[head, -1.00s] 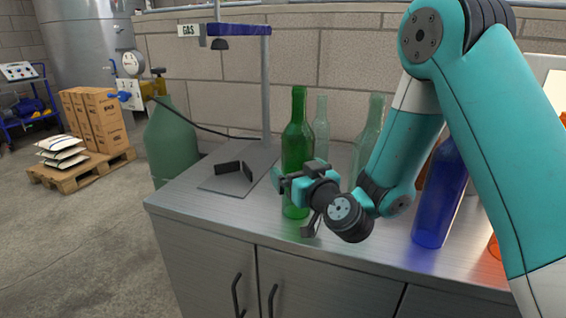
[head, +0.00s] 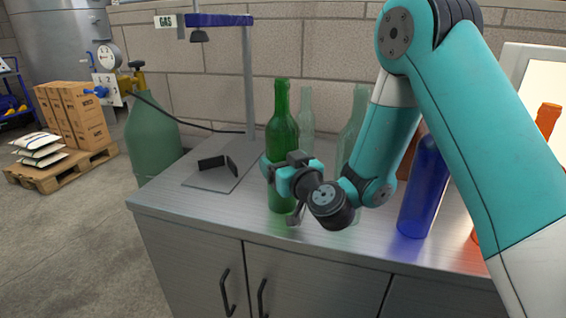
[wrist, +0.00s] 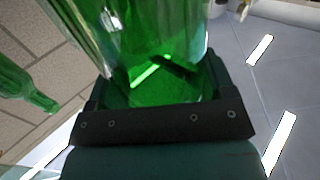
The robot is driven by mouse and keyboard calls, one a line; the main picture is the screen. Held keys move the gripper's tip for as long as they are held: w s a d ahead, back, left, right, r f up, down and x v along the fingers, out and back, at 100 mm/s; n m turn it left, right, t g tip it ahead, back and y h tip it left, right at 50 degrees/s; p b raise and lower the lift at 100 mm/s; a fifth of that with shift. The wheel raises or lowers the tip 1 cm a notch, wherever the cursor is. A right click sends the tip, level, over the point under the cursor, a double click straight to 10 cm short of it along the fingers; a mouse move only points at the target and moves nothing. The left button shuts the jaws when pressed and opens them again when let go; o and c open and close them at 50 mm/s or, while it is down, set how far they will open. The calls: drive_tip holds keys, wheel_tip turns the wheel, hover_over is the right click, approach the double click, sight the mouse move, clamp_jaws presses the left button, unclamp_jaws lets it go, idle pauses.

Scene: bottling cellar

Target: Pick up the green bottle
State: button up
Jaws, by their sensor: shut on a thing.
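The green bottle (head: 281,125) stands upright near the front of the metal counter (head: 335,252). My gripper (head: 282,168) is shut on its body, with the fingers around it at mid-height. The neck and shoulder rise clear above the fingers, and the lower part shows below them. Its base appears to be at the counter top; I cannot tell whether there is a gap. In the wrist view the green glass of the bottle (wrist: 150,35) fills the space between the dark jaws.
Clear bottles (head: 306,115) stand behind. A blue bottle (head: 424,190) and an orange bottle (head: 547,122) stand to the right, partly behind my arm. A gas stand (head: 249,85) with a flat base is to the left, near a green gas cylinder (head: 152,145).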

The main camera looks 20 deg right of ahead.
wheel_tip(320, 180, up, 20)
drive_tip(key=p, duration=1.9)
drive_tip(key=shift+p, duration=0.35)
drive_tip(key=shift+c, duration=0.6)
